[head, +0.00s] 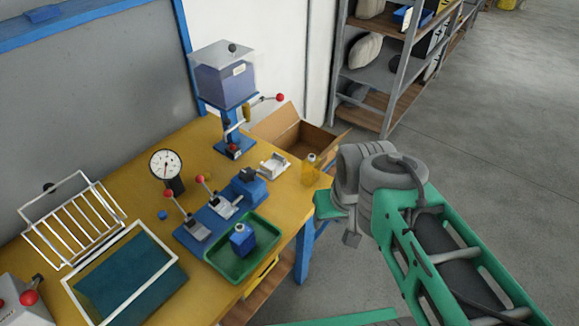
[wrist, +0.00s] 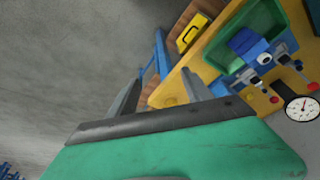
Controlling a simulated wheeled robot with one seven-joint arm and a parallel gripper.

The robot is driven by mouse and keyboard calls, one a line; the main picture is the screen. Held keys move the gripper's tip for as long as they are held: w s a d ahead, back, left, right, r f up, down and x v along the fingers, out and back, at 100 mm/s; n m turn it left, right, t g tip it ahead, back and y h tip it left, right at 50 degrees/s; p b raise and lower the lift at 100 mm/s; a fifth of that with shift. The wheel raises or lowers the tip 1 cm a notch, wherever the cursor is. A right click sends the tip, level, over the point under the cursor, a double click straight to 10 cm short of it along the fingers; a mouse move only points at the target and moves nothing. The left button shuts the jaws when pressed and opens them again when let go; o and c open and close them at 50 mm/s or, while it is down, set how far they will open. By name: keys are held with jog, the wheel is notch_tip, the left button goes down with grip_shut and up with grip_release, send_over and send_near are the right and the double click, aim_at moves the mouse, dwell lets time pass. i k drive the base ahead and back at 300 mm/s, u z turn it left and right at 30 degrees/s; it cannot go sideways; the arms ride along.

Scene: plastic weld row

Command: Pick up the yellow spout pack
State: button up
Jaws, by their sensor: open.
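The yellow spout pack (head: 310,170) stands upright near the right edge of the yellow workbench (head: 200,150) in the head view. It looks amber and see-through, with a pale cap. My gripper (wrist: 158,88) is open, with its two grey fingers apart in the wrist view. In the head view it is just right of the pack, beyond the bench edge, partly hidden by my arm. I cannot clearly make out the pack in the wrist view; a yellow-orange patch shows between the fingers.
A white cradle (head: 274,165) and an open cardboard box (head: 290,132) are close to the pack. Blue lever clamps, a dial gauge (head: 166,164) and a press (head: 226,85) stand on the bench. Floor at right is clear.

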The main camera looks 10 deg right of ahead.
aim_at(310, 168)
jog(key=k, duration=1.3)
jog(key=u, duration=0.2)
jog(key=i, duration=0.75)
jog(key=u, duration=0.65)
jog(key=i, duration=0.6)
